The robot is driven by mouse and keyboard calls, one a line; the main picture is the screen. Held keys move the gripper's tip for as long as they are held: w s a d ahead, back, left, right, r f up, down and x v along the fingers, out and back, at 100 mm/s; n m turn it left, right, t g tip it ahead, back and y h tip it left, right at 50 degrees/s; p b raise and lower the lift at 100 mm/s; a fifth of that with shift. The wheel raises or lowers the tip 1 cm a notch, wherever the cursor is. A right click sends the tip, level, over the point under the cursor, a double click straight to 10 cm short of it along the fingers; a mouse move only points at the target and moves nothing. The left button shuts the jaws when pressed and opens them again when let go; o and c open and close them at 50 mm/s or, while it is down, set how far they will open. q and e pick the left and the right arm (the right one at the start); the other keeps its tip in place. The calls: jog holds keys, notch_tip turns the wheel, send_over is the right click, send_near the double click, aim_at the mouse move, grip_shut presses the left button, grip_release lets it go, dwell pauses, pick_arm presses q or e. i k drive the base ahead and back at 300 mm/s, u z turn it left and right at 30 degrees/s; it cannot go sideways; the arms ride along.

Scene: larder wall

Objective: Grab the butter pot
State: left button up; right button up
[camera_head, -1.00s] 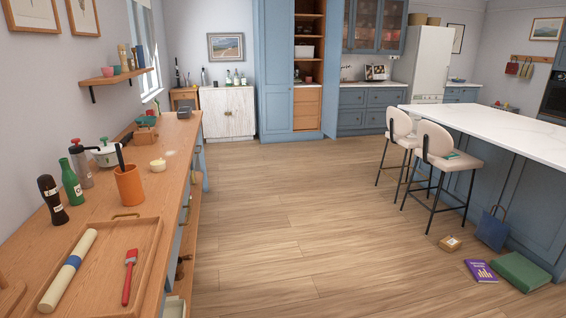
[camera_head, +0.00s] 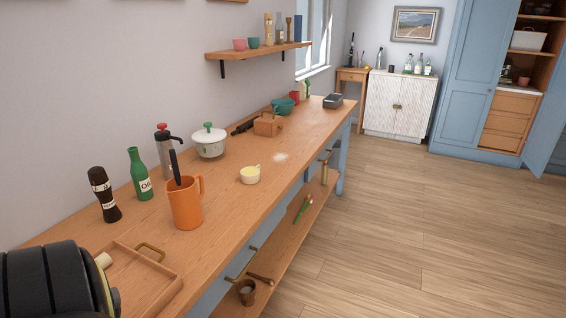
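A small cream pot with a handle and a pale yellow filling, which looks like the butter pot (camera_head: 250,175), stands upright on the wooden counter, near its front edge. It is to the right of an orange jug (camera_head: 186,205) and in front of a white lidded pot (camera_head: 209,143). Nothing touches it. Part of my arm shows dark and rounded at the lower left corner, over the near end of the counter. Neither gripper's fingers show.
A wooden tray (camera_head: 150,290) lies at the near end, partly hidden by my arm. A dark bottle (camera_head: 104,196), green oil bottle (camera_head: 140,175) and grinder-like bottle (camera_head: 166,152) stand along the wall. A wooden box (camera_head: 268,124) is farther back. The floor right of the counter is clear.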

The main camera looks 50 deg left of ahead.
aim_at(250, 175)
jog(key=i, duration=2.75)
jog(key=u, duration=4.15)
jog(key=i, duration=1)
jog(key=z, duration=0.05)
